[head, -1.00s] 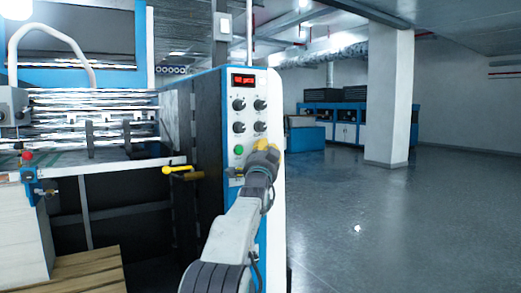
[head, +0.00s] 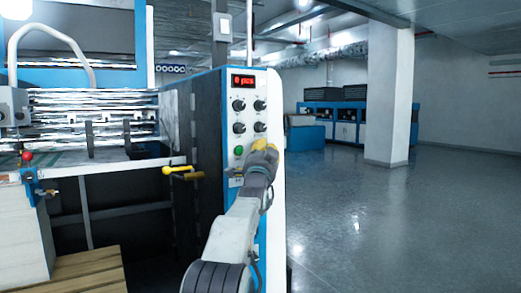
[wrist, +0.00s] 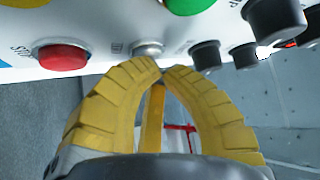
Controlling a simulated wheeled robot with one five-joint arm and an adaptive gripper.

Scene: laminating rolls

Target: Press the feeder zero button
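The control panel (head: 249,97) on the blue and white machine column carries a red display (head: 243,81) reading "0 pcs". In the wrist view, a small silver button (wrist: 148,48) sits between a red STOP button (wrist: 62,57) and small black knobs (wrist: 206,55); its label is too small to read. My gripper (head: 264,148) is at the lower panel and hides part of it. In the wrist view, the yellow fingertips (wrist: 161,68) of my gripper meet, with nothing held, just below the silver button. I cannot tell whether they touch it.
A yellow handle (head: 177,170) sticks out left of the column. A wooden pallet (head: 80,275) lies at lower left. The floor (head: 400,230) at right is clear.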

